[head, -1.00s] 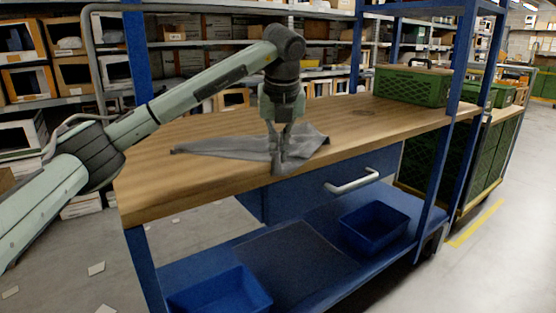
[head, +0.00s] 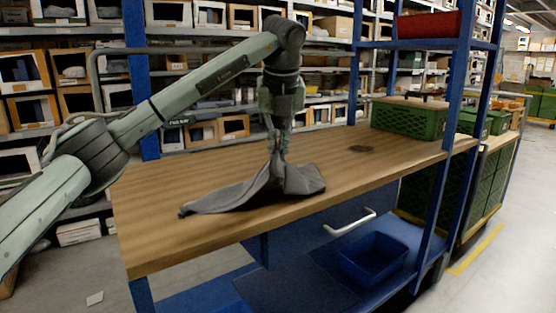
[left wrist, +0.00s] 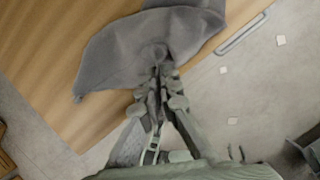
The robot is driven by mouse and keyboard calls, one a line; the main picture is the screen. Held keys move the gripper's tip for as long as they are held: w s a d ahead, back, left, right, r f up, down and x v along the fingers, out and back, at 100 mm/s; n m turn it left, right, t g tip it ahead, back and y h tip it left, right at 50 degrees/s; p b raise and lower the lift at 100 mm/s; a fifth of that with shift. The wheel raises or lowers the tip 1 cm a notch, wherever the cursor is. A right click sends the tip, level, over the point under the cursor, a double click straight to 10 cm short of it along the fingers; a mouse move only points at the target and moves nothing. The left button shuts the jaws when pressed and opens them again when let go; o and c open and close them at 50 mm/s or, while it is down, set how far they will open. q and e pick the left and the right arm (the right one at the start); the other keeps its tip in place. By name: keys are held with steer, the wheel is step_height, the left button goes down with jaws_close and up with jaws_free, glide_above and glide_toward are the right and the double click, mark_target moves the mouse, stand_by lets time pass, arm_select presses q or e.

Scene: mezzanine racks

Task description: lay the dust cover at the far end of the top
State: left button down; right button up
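The dust cover is a grey cloth (head: 235,196), also in the left wrist view (left wrist: 122,52). Its gripped part is raised into a peak, while the rest lies spread on the wooden top (head: 160,235), trailing to the left. My left gripper (head: 278,160) is above the middle of the top, pointing down, shut on a pinch of the cloth. In the left wrist view, the fingers (left wrist: 160,72) close on the cloth's edge. My right gripper is not in view.
A green crate (head: 408,120) stands at the right end of the top. A dark round patch (head: 362,149) lies on the wood before it. Blue posts (head: 435,220) rise at the bench's right end. A blue drawer with a pale handle (head: 350,222) and a blue bin (head: 372,256) are below.

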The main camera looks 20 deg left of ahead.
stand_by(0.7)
arm_select(q)
steer(key=w+a+r, duration=0.1)
steer(key=w+a, duration=0.3)
steer(key=a, duration=0.6)
steer(key=w+a+r, duration=0.2)
steer(key=w+a, duration=0.3)
steer(key=a, duration=0.5)
steer(key=shift+w+a+r, duration=0.25)
steer(key=shift+w+a, duration=0.05)
steer(key=shift+a, duration=0.1)
